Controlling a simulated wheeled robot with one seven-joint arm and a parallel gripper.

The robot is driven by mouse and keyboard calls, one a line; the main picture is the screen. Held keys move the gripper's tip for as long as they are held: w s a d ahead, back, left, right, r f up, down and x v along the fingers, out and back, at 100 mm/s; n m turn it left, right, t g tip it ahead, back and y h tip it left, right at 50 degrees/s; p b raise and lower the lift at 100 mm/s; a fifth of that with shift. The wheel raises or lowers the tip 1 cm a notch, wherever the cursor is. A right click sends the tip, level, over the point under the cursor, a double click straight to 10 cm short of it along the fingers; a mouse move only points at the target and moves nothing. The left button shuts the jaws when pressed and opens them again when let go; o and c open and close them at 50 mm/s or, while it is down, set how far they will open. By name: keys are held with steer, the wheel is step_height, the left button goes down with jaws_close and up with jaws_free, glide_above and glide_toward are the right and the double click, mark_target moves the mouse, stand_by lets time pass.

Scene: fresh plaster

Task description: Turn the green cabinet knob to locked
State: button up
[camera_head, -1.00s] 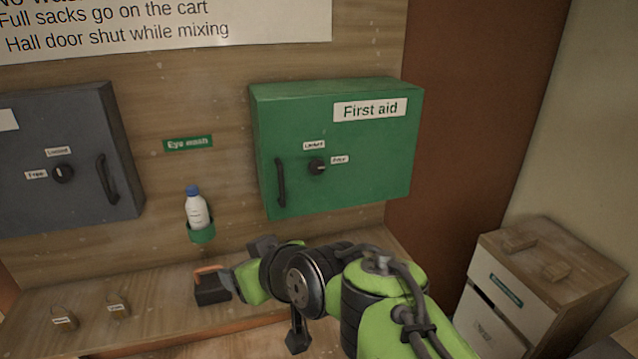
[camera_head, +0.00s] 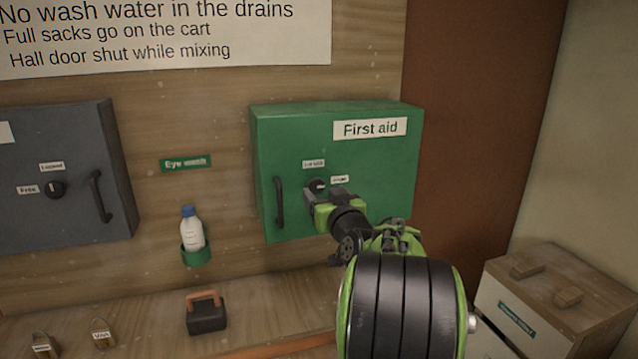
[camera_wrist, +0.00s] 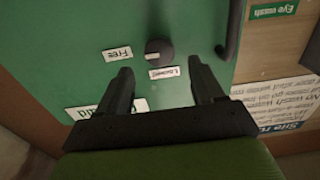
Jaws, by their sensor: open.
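The green first aid cabinet (camera_head: 385,165) hangs on the wooden wall. Its round dark knob (camera_head: 317,184) has a "Locked" label (camera_head: 313,164) above and a "Free" label (camera_head: 339,179) to the right. In the wrist view the knob (camera_wrist: 158,52) shows a pale mark on the side facing the "Free" label (camera_wrist: 118,54); the "Locked" label (camera_wrist: 164,73) lies below it. My gripper (camera_head: 322,193) is in front of the cabinet, close to the knob. In the wrist view my gripper (camera_wrist: 160,65) is open and empty, its fingers either side of the knob's line, apart from it.
The cabinet's dark handle (camera_head: 279,203) is left of the knob. A grey cabinet (camera_head: 75,190) with its own knob hangs at left. An eye wash bottle (camera_head: 192,230) sits in a green holder. Padlocks (camera_head: 102,334) and a dark orange-handled block (camera_head: 206,316) rest on the shelf.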

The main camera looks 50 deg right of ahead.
mark_target(317, 186)
steer(key=x, duration=0.4)
steer(key=shift+d+p, duration=0.1)
steer(key=shift+p, duration=0.2)
jaws_close()
